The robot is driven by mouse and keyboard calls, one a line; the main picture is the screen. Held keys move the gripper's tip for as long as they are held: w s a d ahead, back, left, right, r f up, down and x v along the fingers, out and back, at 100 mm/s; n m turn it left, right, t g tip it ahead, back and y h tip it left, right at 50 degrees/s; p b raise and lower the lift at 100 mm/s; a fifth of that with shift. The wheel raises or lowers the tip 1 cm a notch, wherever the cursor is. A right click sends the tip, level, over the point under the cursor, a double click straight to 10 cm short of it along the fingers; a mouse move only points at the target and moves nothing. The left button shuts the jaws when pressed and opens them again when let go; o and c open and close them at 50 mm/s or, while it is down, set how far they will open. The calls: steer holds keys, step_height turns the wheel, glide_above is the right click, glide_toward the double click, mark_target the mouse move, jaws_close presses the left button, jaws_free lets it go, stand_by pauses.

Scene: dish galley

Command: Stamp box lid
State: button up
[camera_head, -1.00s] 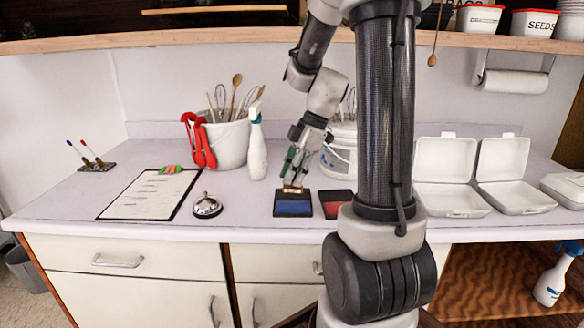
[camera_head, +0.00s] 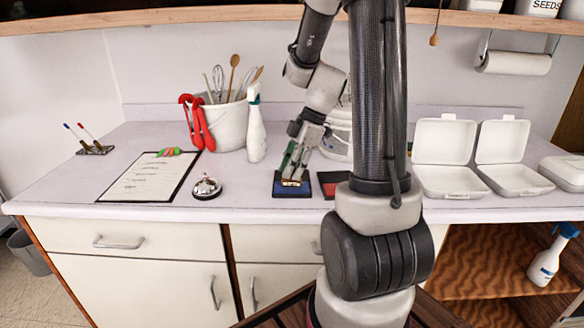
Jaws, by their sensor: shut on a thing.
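My gripper (camera_head: 292,178) is shut on a stamp (camera_head: 291,183), which shows only as a small brownish piece under the fingers. It is over the blue ink pad (camera_head: 291,191) in its dark tray; I cannot tell whether the stamp touches the pad. A red ink pad (camera_head: 330,187) lies just to the right, partly hidden by my arm. Two white takeout boxes with raised lids, the left one (camera_head: 448,182) and the middle one (camera_head: 515,180), stand open on the right of the counter. A third white box (camera_head: 566,170) at the right edge looks closed and is cut off.
A silver bell (camera_head: 206,187) and a clipboard (camera_head: 149,178) lie left of the pads. A spray bottle (camera_head: 256,130), a utensil bucket (camera_head: 224,124) and a white tub (camera_head: 337,138) stand behind. A pen stand (camera_head: 94,149) is far left.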

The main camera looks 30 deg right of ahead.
steer(key=shift+f, duration=0.55)
stand_by(1.4)
steer(key=shift+r, duration=0.15)
steer(key=shift+r, duration=3.4)
